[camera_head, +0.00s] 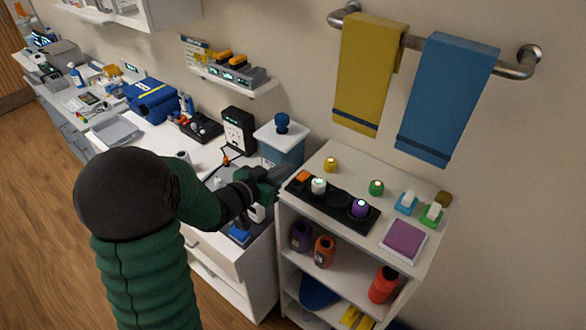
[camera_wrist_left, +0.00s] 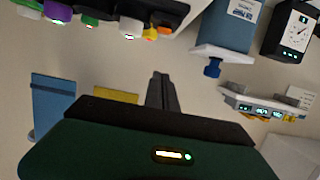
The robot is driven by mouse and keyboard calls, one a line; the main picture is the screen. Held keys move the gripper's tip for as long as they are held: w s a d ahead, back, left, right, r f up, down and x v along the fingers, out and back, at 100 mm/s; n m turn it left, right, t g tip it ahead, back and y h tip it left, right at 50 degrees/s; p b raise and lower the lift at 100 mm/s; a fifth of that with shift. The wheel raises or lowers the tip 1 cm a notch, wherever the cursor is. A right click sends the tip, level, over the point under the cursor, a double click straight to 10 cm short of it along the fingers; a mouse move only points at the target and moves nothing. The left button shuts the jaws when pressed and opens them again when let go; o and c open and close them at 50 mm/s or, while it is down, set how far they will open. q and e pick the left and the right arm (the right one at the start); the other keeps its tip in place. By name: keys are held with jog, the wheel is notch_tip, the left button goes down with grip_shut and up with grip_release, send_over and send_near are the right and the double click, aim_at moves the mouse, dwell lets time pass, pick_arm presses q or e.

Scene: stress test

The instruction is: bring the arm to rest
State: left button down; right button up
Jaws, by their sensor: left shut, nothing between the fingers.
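My left arm comes in from the lower left in the head view, green with a black joint. Its gripper (camera_head: 281,174) is shut and empty. It hangs at the left edge of the white shelf unit, in front of the blue canister with a white lid (camera_head: 281,146). In the left wrist view the closed fingers (camera_wrist_left: 160,92) point up the picture with nothing between them. The canister (camera_wrist_left: 226,38) shows there too, to the right of the fingers and apart from them. My right gripper is in neither view.
The shelf unit (camera_head: 330,249) carries a black tray (camera_head: 302,200) with small coloured-top items, a purple pad (camera_head: 403,241) and several bottles below. A yellow towel (camera_head: 364,75) and a blue towel (camera_head: 446,98) hang on a wall rail. A cluttered counter stands behind my arm.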

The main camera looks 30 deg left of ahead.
pick_arm(q)
jog(key=s+d+f+n+g+y+b, duration=0.1)
jog(key=s+d+f+g, duration=0.25)
jog(key=f, duration=0.25)
jog(key=s+d+f+g+y+b, duration=0.1)
jog(key=s+d+f+g+y, duration=0.1)
jog(key=s+d+f+g, duration=0.3)
jog(key=s+d+f+g+h, duration=0.1)
jog(key=s+d+f+g, duration=0.3)
jog(key=s+d, duration=0.3)
jog(key=shift+s+d+f+h+b, duration=0.3)
jog(key=shift+s+d+f+b, duration=0.15)
jog(key=shift+s, duration=0.45)
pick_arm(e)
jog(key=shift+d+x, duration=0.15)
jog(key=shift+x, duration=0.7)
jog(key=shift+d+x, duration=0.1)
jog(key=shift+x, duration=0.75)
pick_arm(q)
jog(key=shift+d, duration=0.25)
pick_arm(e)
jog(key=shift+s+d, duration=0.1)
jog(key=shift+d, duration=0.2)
pick_arm(q)
jog(key=shift+a, duration=0.1)
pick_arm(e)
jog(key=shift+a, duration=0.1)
